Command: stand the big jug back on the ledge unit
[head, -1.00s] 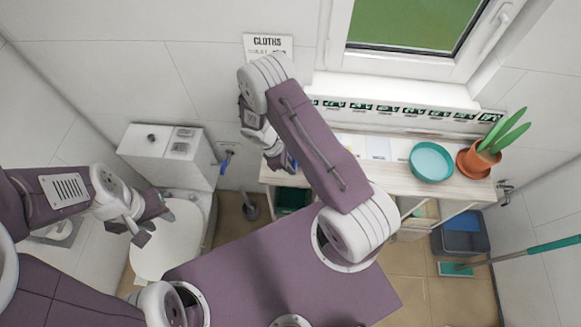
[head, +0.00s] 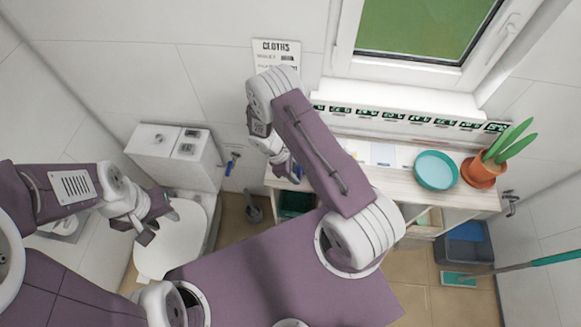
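The ledge unit (head: 400,184) is a pale wood-topped shelf unit under the window, with open compartments below. I cannot make out a big jug in the head view. My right arm crosses in front of the left part of the ledge unit and hides some of its top. My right gripper (head: 288,170) is at the unit's left end, mostly behind its own arm. My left gripper (head: 158,226) is open and empty, above the white toilet lid.
A teal bowl (head: 436,171) and a potted plant (head: 482,170) stand on the right of the ledge top. A toilet cistern (head: 172,154) is at left. A grey-blue bucket (head: 465,245) and a teal mop (head: 530,264) are at lower right.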

